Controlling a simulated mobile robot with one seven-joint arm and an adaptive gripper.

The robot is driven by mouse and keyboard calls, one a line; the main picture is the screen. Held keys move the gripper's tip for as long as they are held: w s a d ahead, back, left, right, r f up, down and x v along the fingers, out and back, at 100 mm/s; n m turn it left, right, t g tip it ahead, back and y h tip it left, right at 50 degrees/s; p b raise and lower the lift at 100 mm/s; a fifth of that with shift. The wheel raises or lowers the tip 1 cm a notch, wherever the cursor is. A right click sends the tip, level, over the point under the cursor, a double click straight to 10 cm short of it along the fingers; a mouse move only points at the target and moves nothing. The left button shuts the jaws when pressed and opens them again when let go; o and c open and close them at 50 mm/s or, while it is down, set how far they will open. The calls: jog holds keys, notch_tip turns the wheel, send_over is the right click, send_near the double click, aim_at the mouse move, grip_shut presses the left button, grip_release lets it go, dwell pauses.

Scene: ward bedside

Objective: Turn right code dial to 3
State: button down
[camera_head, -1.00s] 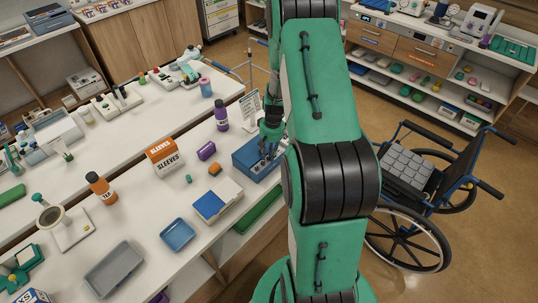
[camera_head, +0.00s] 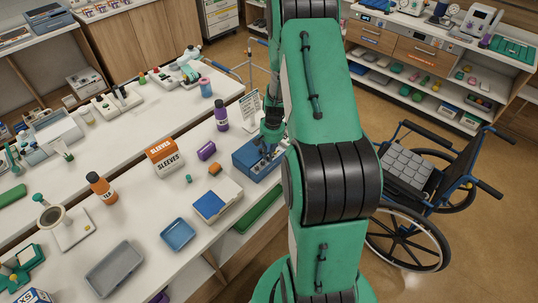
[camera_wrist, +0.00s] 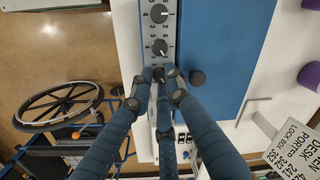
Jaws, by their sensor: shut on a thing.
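The blue lock box (camera_head: 244,158) stands at the right edge of the bedside table. In the wrist view, the box top (camera_wrist: 222,55) is blue, and a grey strip along its left side carries a row of black dials with printed digits. The upper dial (camera_wrist: 158,14) and the middle dial (camera_wrist: 160,47) are visible with white pointer marks. My gripper (camera_wrist: 158,76) is shut on the third dial, at the lower end of the visible row. My fingers hide most of that dial and its pointer. In the head view, my gripper (camera_head: 268,143) is at the box.
A printed card (camera_wrist: 292,150) stands beside the box, partly cut off. A wheelchair (camera_head: 420,175) stands to the right.

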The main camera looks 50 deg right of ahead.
jog(key=shift+w+r, duration=0.1)
jog(key=c, duration=2)
grip_release()
jog(key=shift+n, duration=0.4)
jog(key=shift+n, duration=1.2)
notch_tip(320, 180, up, 14)
jog(key=shift+w+a+r+n+t+h+b, duration=0.15)
jog(key=shift+a+r+n+b, duration=0.2)
jog(key=shift+a+r, duration=1.95)
jog(key=shift+a+r+n+t+h+b, duration=0.1)
jog(key=shift+a+r+n+t+b, duration=0.15)
jog(key=shift+a+r, duration=2)
jog(key=shift+w+a+r+n+t+h+b, duration=0.15)
jog(key=shift+a+r+n+b, duration=0.25)
jog(key=shift+a+r, duration=1.85)
jog(key=shift+o, duration=0.3)
jog(key=shift+s, duration=0.1)
